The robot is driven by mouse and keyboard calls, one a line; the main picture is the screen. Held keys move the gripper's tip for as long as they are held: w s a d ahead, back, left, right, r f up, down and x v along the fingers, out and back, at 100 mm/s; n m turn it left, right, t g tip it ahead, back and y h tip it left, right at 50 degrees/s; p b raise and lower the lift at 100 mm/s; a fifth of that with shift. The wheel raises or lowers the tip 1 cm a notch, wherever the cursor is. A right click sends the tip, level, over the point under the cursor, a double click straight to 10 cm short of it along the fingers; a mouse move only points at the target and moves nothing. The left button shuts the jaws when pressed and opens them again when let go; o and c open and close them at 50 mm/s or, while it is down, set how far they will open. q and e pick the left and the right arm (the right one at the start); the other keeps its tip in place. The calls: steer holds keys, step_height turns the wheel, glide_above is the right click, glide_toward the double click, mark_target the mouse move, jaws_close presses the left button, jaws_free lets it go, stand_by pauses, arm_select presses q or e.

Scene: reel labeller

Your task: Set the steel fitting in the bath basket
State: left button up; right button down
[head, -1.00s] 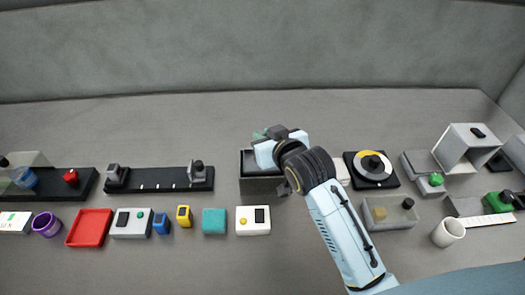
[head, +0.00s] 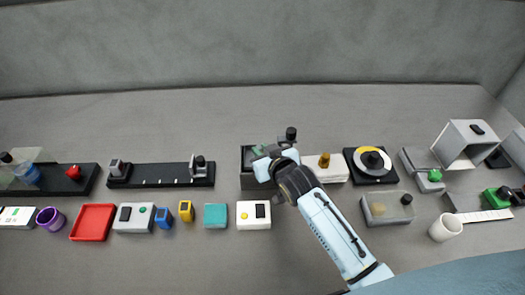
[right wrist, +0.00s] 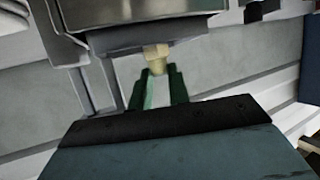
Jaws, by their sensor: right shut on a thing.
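The bath looks like a dark open box (head: 246,183) at mid-table in the head view. My right gripper (head: 259,151) is over it, and its arm comes in from the lower right. In the right wrist view its green fingers (right wrist: 157,84) are shut on a small fitting (right wrist: 156,54) with a brass-coloured hex end. I cannot make out a steel colour on it. The basket is hidden or too small to tell, and so is whether the fitting touches it. My left gripper is not in view.
A black knob (head: 291,134) stands just behind the gripper. To the right are a white block (head: 336,172) with a brass-coloured piece (head: 324,160) and a black dial unit (head: 372,162). A white box (head: 254,216) sits in front. The table behind is clear.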

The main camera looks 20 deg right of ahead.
steer(key=shift+f, duration=0.1)
steer(key=c, duration=1.3)
jaws_free()
steer(key=shift+r, duration=0.25)
steer(key=v, duration=1.2)
steer(key=shift+f+p, duration=0.1)
steer(key=shift+p, duration=0.25)
